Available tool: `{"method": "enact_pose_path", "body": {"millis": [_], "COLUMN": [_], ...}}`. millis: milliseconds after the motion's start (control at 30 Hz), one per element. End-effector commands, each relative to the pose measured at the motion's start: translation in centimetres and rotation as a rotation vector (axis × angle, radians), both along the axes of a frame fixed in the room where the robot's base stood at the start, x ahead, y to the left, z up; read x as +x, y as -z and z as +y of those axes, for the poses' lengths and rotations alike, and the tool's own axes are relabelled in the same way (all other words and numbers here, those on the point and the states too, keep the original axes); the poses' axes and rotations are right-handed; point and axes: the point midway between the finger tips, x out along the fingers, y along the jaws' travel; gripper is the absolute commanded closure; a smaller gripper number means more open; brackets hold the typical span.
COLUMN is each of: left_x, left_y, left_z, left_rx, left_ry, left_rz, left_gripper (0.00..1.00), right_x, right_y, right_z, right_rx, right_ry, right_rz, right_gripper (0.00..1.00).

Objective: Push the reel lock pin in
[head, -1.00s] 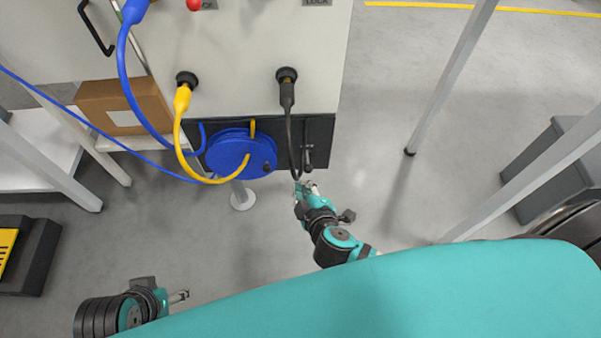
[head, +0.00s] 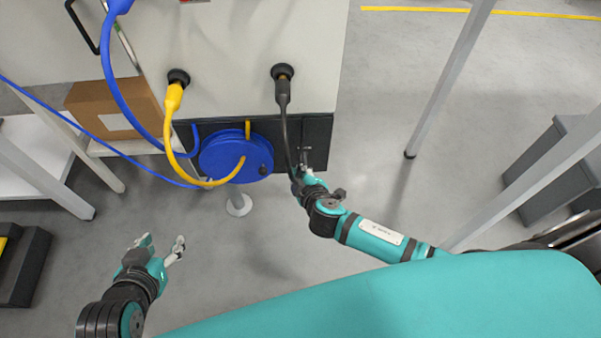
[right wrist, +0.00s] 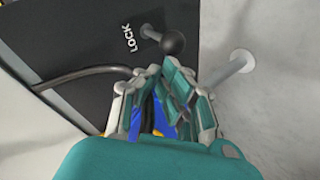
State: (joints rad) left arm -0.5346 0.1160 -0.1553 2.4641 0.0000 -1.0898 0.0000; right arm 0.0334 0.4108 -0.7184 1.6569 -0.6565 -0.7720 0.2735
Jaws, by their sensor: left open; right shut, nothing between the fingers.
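In the right wrist view the reel lock pin (right wrist: 173,42) sticks out of a dark panel (right wrist: 85,40) beside the word LOCK. It has a grey rod and a round black knob. My right gripper (right wrist: 172,88) is shut and empty, its fingers below the knob in that view. Whether they touch it I cannot tell. In the head view my right gripper (head: 301,175) is at the right part of the dark panel and partly hides the pin area. The blue reel (head: 231,156) is left of it. My left gripper (head: 160,246) is open and empty, low over the floor at left.
A black cable (head: 287,130) hangs from its plug close beside my right gripper. A yellow cable (head: 170,140) and blue cables run around the reel. A cardboard box (head: 112,108) is at left. A table leg (head: 440,90) stands at right. Floor between my arms is clear.

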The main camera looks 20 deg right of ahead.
Motion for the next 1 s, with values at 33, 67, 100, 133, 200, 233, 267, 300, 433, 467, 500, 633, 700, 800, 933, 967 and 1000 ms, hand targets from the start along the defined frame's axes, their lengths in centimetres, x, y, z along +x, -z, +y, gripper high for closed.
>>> {"method": "enact_pose_path", "body": {"millis": [33,67,100,133,200,233,267,300,433,467,500,633,700,800,933,967,1000], "left_x": [0.1,0.1,0.1,0.1,0.1,0.1,0.1,0.1,0.0,-0.1,-0.2,-0.7,-0.9,-1.0,-1.0,-0.9,-1.0], "left_y": [-0.1,-0.1,-0.1,-0.1,-0.1,-0.1,-0.1,-0.1,0.0,0.0,0.1,0.5,0.7,0.8,0.7,0.6,0.6], "left_z": [0.0,-0.1,-0.1,-0.1,-0.1,0.0,0.0,0.0,0.0,0.0,0.1,0.2,0.3,0.3,0.3,0.3,0.4], "left_rx": [-0.002,-0.002,-0.002,-0.002,-0.002,-0.001,-0.001,-0.001,0.0,0.002,0.004,0.01,0.012,0.012,0.012,0.012,0.013], "left_ry": [0.001,0.001,0.001,0.001,0.001,0.0,0.0,0.0,0.0,0.0,-0.001,-0.003,-0.003,-0.004,-0.005,-0.004,-0.005], "left_rz": [-0.006,-0.007,-0.008,-0.008,-0.007,-0.007,-0.007,-0.007,0.002,0.008,0.018,0.046,0.058,0.06,0.057,0.055,0.057], "left_gripper": [0.51,0.51,0.51,0.51,0.51,0.51,0.51,0.51,0.51,0.51,0.51,0.51,0.51,0.51,0.51,0.51,0.51], "right_x": [0.0,0.0,0.0,0.0,0.0,0.0,0.0,0.0,0.8,1.2,1.8,3.4,3.6,3.5,3.5,3.5,3.5], "right_y": [0.1,0.0,0.0,0.0,0.0,0.1,0.0,0.0,0.0,0.0,0.0,0.0,0.0,0.0,0.1,0.1,0.1], "right_z": [0.0,0.0,0.0,0.0,0.0,0.0,0.0,0.0,-0.3,-0.4,-0.6,-1.0,-1.1,-1.1,-1.2,-1.2,-1.2], "right_rx": [0.0,0.0,0.0,0.0,0.0,0.0,0.0,0.0,0.0,0.0,0.0,0.001,-0.001,-0.001,-0.001,-0.001,-0.002], "right_ry": [0.0,0.0,0.0,0.0,0.0,0.0,0.0,0.0,0.002,0.004,0.003,0.003,0.002,0.002,0.003,0.003,0.003], "right_rz": [0.0,0.0,0.0,0.0,0.0,0.0,0.0,0.0,0.0,0.001,-0.001,-0.001,0.0,0.0,0.001,0.001,0.001], "right_gripper": [1.0,1.0,1.0,1.0,1.0,1.0,1.0,1.0,1.0,1.0,1.0,1.0,1.0,1.0,1.0,1.0,1.0]}}
